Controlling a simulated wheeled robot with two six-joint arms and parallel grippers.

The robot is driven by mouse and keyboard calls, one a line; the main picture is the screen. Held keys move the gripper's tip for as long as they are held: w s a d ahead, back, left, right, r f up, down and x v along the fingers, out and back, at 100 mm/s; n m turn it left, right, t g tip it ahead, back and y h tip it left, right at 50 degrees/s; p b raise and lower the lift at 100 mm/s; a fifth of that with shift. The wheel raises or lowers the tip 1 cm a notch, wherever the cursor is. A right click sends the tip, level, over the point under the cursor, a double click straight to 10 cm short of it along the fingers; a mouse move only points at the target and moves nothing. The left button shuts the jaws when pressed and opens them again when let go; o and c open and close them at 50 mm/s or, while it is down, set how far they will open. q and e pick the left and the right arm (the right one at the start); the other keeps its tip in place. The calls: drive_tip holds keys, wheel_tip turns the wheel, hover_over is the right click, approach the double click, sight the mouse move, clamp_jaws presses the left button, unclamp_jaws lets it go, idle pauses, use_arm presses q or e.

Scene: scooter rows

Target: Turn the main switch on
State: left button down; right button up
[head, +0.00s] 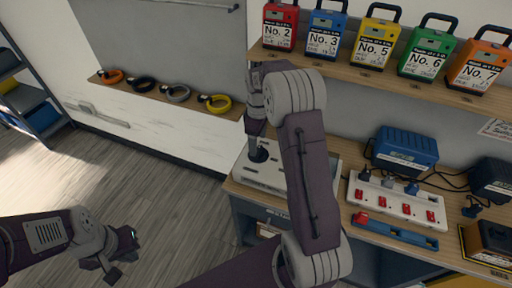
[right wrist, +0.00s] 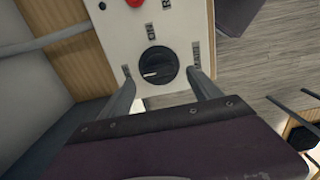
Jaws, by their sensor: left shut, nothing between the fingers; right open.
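The main switch appears to be a round black knob (right wrist: 158,65) on a white panel (right wrist: 175,20), with small labels around it. A short white mark on the knob points left in the right wrist view. In the head view the panel (head: 268,183) lies at the left end of the bench, mostly behind my right arm. My right gripper (right wrist: 163,82) is open, its fingers at either side of the knob's near edge with no clear contact; in the head view it (head: 256,138) points down over the panel. My left gripper (head: 118,262) is shut and empty, low at the left, away from the bench.
A red button (right wrist: 135,3) sits further along the panel. To the right are a white power strip with red switches (head: 397,200), a blue bar (head: 400,235) and a blue charger (head: 404,148). Numbered coloured packs (head: 375,42) stand on the shelf above. Floor at left is clear.

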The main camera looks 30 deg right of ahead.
sight(258, 149)
drive_tip(key=f, duration=0.3)
drive_tip(key=shift+s+d+f, duration=0.15)
drive_tip(key=shift+s+f, duration=0.05)
drive_tip(key=shift+f, duration=0.1)
drive_tip(key=shift+w+f, duration=0.1)
drive_tip(key=c, duration=1.4)
